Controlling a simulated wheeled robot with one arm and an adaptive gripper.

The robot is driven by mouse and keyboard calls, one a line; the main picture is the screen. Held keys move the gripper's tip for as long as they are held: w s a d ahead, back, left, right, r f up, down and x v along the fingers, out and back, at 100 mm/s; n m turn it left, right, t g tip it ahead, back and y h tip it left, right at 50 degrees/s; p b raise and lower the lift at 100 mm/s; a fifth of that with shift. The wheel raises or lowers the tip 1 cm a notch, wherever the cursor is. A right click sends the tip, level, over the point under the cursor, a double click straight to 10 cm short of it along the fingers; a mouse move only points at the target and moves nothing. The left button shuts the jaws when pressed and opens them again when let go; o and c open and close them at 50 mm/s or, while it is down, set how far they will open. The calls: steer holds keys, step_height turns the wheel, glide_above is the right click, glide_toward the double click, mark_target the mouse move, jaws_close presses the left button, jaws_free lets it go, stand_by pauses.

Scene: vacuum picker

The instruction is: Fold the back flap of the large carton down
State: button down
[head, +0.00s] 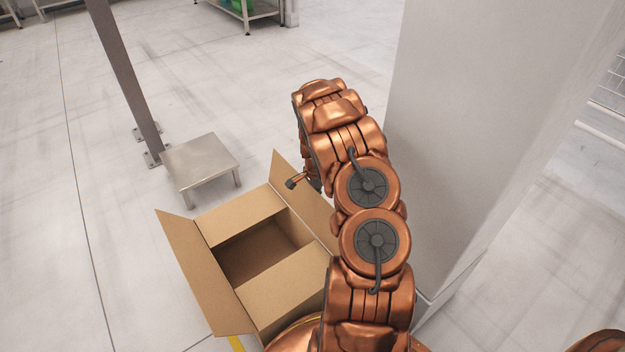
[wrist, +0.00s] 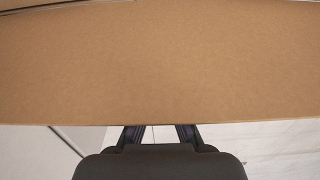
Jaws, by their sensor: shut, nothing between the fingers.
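The large carton (head: 222,301) stands open in the lower middle of the head view. Its left flap (head: 197,272) stands up and leans outward. Its right flap (head: 303,203) also stands up, partly hidden by my arm. The far flap (head: 240,218) and the near flap (head: 283,291) lie folded inward, with a dark gap between them. My gripper (head: 291,183) is shut and empty at the upper part of the right flap. In the wrist view a cardboard panel (wrist: 160,65) fills the top, and the fingers (wrist: 160,134) reach its lower edge; their tips are hidden, so I cannot tell contact.
A low metal stand (head: 201,158) is on the floor beyond the carton, next to a grey post (head: 127,75). A large pale pillar (head: 450,130) rises close to the right of my arm. The floor at left is clear.

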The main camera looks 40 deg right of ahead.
mark_target(306, 208)
steer(key=shift+w+a+r+p, duration=0.1)
steer(key=shift+a+r+p, duration=0.15)
steer(key=shift+a, duration=0.7)
steer(key=shift+w+a+r+p, duration=0.1)
steer(key=shift+a+r+p, duration=0.1)
steer(key=shift+a, duration=0.75)
steer(key=a, duration=0.3)
steer(key=a+f, duration=0.1)
steer(key=a, duration=0.1)
steer(key=shift+w+a+p, duration=0.25)
steer(key=shift+w+p, duration=0.05)
stand_by(0.5)
steer(key=shift+w+a+f, duration=0.1)
steer(key=shift+a+f, duration=0.25)
steer(key=shift+a, duration=0.55)
steer(key=shift+w+a+f, duration=0.1)
steer(key=shift+a+f, duration=0.3)
steer(key=shift+a, duration=0.55)
steer(key=shift+w+a+f, duration=0.1)
steer(key=shift+a+f, duration=0.25)
steer(key=shift+a, duration=0.55)
